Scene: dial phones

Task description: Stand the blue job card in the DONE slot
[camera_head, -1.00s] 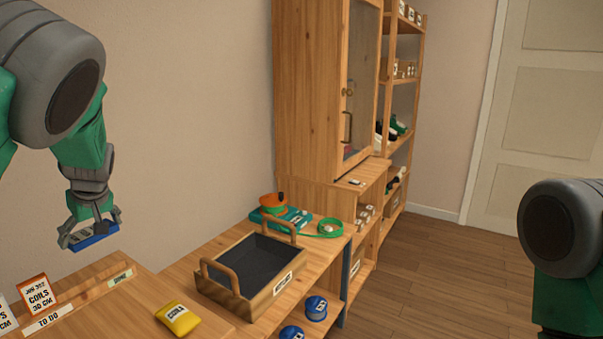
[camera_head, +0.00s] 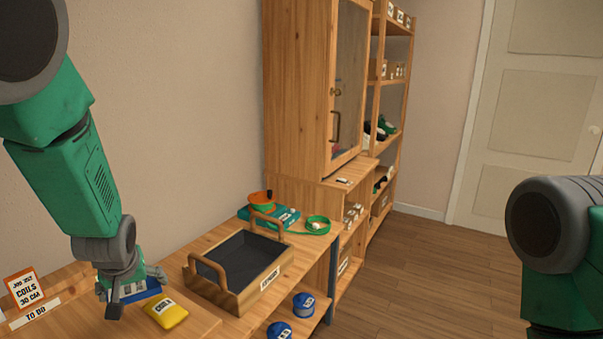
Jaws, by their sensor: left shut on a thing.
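My left gripper (camera_head: 130,293) is shut on the blue job card (camera_head: 147,288), low over the left bench. Only part of the card shows; the fingers cover the rest. The card rack (camera_head: 75,279) runs along the back of the bench, its TO DO label (camera_head: 35,313) at left. The DONE label and slot are hidden behind my gripper and arm. I cannot tell whether the card touches the rack. My right arm shows at the right edge, but its gripper is out of view.
An orange-edged COILS card (camera_head: 25,289) stands in the TO DO part. A yellow COILS packet (camera_head: 166,312) lies just right of my left gripper. A handled wooden tray (camera_head: 238,268) stands further right, with blue spools (camera_head: 303,304) below it.

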